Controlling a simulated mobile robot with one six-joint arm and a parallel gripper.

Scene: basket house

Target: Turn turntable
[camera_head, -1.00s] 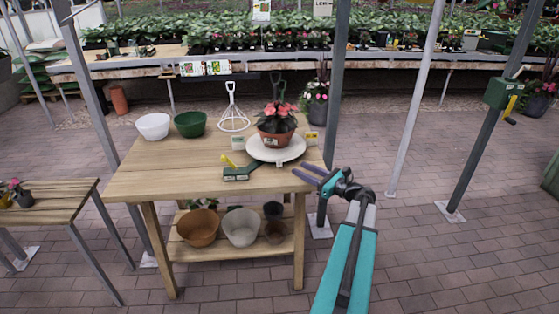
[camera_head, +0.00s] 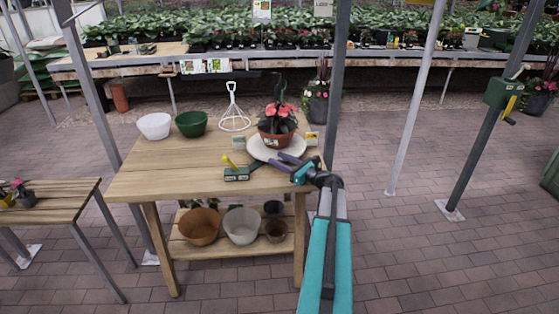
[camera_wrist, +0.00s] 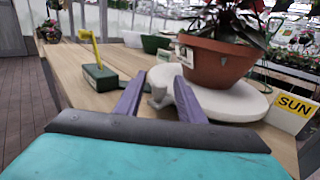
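The turntable (camera_head: 262,149) is a round white disc near the right end of the wooden potting table. A terracotta pot (camera_head: 277,139) with a pink-flowered plant stands on it. My gripper (camera_head: 276,160) is at the disc's front edge. In the wrist view its two purple fingers (camera_wrist: 160,80) are open. In the head view my fingers hide this tab.
A green block with a yellow lever (camera_head: 236,173) lies left of my gripper. White (camera_head: 154,126) and green (camera_head: 191,124) bowls and a white wire stand (camera_head: 234,116) are farther back. A yellow SUN card (camera_wrist: 294,107) stands right of the disc.

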